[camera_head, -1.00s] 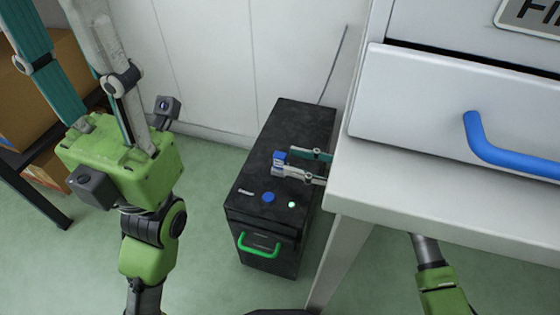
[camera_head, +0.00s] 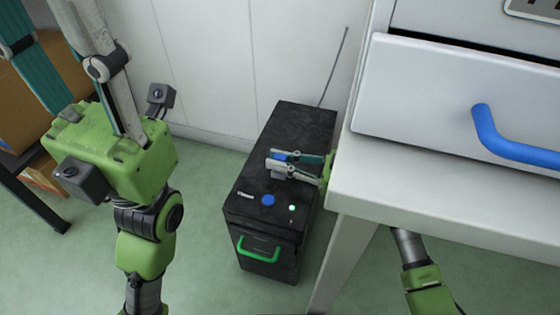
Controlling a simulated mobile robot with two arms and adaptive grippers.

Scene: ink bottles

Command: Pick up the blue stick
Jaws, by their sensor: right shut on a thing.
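The blue stick (camera_head: 279,156) is a small blue piece above the top of a black box (camera_head: 300,125), in the middle of the head view. My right gripper (camera_head: 277,160) reaches in from the right, past the white cabinet, and its fingers are shut on the blue stick. The fingers hide most of it, and I cannot tell whether it touches the box. My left gripper (camera_head: 62,40) is at the upper left, far from the box. Its fingers are spread apart, with the tips cut off by the frame.
The box carries a blue button (camera_head: 268,200), a small light (camera_head: 292,208) and a green handle (camera_head: 258,248). A white cabinet (camera_head: 440,200) with a blue-handled drawer stands close on the right. Brown boxes (camera_head: 30,95) sit on a shelf at left. The floor between is clear.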

